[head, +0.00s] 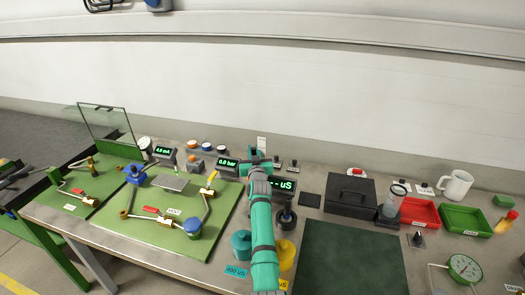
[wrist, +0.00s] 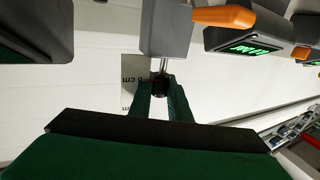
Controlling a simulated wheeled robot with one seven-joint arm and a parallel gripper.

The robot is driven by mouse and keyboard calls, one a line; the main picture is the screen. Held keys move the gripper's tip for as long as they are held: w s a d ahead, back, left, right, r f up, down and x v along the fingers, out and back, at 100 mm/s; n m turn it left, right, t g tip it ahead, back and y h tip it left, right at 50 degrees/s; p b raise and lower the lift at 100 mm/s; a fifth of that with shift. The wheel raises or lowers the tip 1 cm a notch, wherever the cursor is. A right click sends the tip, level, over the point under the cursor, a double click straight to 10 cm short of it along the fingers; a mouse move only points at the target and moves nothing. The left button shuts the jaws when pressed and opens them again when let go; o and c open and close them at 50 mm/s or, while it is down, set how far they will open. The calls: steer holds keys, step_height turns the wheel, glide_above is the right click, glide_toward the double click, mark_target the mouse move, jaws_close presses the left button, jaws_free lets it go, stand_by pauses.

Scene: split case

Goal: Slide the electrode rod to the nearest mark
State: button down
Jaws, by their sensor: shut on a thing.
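In the wrist view the electrode rod (wrist: 163,64) shows as a short thin metal length with a dark end, below a grey block (wrist: 165,25). The dark green fingers of my gripper (wrist: 161,86) are shut on its dark end. A pale scale card (wrist: 130,73) with "cm" lettering stands behind the left finger; the fingers hide part of it, and its individual marks are hard to read. In the head view my gripper (head: 257,160) is at the back of the bench, by a small display reading "uS" (head: 286,185). My arm hides the rod there.
A dark case (head: 350,193) stands right of the arm, with red (head: 419,211) and green trays beyond. A green board with pipes and valves (head: 170,222) lies to the left. Blue (head: 241,243) and yellow (head: 287,253) pots flank the arm. The dark green mat (head: 350,258) is clear.

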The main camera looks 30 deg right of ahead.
steer(key=shift+f, duration=0.2)
steer(key=c, duration=1.6)
jaws_free()
steer(key=shift+s+r, duration=0.1)
steer(key=shift+c, duration=0.2)
steer(key=shift+r, duration=0.1)
